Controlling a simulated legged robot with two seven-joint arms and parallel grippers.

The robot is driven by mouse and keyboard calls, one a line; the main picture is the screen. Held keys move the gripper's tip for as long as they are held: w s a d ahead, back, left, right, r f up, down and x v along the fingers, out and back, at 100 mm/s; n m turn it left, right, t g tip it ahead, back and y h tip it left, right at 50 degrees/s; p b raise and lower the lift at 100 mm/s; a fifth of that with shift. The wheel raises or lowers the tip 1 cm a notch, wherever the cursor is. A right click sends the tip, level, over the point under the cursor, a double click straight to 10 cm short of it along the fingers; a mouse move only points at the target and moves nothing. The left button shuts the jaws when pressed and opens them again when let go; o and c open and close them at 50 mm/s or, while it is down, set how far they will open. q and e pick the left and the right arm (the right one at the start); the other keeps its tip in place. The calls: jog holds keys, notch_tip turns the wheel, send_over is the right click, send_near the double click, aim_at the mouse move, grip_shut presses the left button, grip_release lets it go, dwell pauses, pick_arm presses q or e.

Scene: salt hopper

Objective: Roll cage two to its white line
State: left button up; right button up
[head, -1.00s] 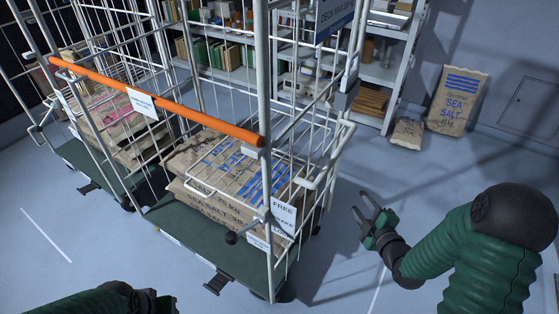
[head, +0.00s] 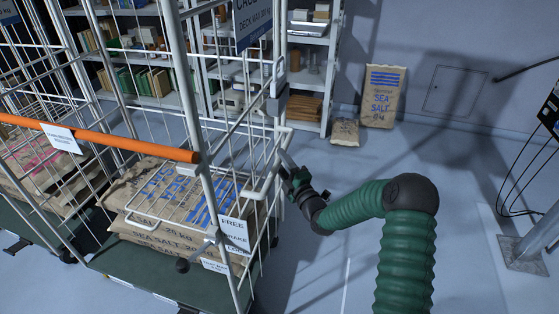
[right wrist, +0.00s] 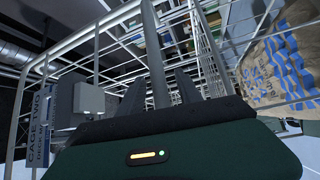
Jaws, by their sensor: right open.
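Cage two (head: 207,200) is a white wire roll cage with a green deck (head: 150,285), loaded with stacked sea salt sacks (head: 160,205). Its hanging sign reads CAGE TWO in the right wrist view (right wrist: 40,140). A white line (head: 347,285) runs along the floor to the cage's right. My right gripper (head: 288,165) is open beside the cage's right-hand side rail, near the white handle loop (head: 268,178). In the right wrist view a pale upright bar (right wrist: 158,50) shows between the fingers; I cannot tell whether they touch it. My left gripper is out of view.
An orange bar (head: 100,138) crosses the cage fronts; another loaded cage (head: 35,170) stands at left. Shelving (head: 305,80) is behind. Two salt sacks (head: 381,95) (head: 345,132) rest by the wall. A post foot (head: 525,253) stands at right. Floor around the line is clear.

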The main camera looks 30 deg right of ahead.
jog(key=shift+w+d, duration=0.15)
jog(key=shift+w, duration=0.5)
jog(key=shift+s+r, duration=0.1)
jog(key=c, duration=0.8)
grip_shut()
jog(key=shift+f, duration=0.3)
